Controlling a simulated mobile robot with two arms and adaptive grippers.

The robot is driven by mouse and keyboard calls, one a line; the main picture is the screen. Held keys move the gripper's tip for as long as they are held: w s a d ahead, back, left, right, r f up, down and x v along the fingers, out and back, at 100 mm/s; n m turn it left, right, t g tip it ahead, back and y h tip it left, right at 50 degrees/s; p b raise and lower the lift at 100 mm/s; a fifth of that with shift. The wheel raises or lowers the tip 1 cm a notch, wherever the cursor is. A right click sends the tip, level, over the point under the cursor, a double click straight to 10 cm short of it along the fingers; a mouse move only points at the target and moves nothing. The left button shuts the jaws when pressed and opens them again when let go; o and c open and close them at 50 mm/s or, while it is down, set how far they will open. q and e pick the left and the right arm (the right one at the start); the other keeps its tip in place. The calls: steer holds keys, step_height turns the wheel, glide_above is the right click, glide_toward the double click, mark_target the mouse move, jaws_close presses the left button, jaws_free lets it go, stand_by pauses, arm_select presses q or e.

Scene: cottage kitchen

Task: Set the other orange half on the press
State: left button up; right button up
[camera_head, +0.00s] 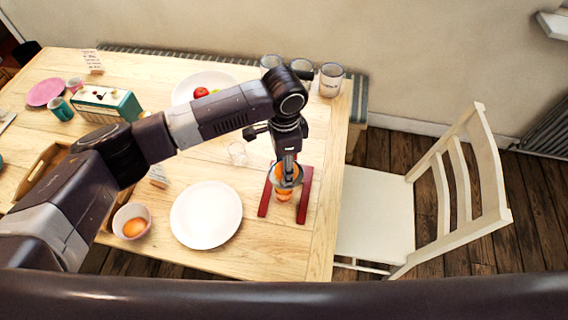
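The press (304,196) stands near the table's right edge, with red side bars and a grey ring-like part between them. My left gripper (286,176) points straight down over the middle of the press. Orange fruit (284,195) shows at and below its fingertips, within the press. The fingers and the grey part overlap there, so I cannot tell whether the gripper is closed on the fruit or apart from it. A bowl (119,220) at the front left holds an orange piece (134,228). My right gripper is not in view.
A white plate (205,215) lies left of the press, with a small clear glass (237,153) behind it. Several glasses (331,80) stand at the back. A white chair (375,215) stands at right.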

arm_select(q)
steer(key=shift+f, duration=0.45)
steer(key=o, duration=0.5)
steer(key=shift+c, duration=0.2)
step_height(320, 180, up, 9)
steer(key=p, duration=0.8)
steer(key=shift+f+p, duration=0.15)
steer(key=shift+p, duration=0.25)
steer(key=shift+r, duration=1.15)
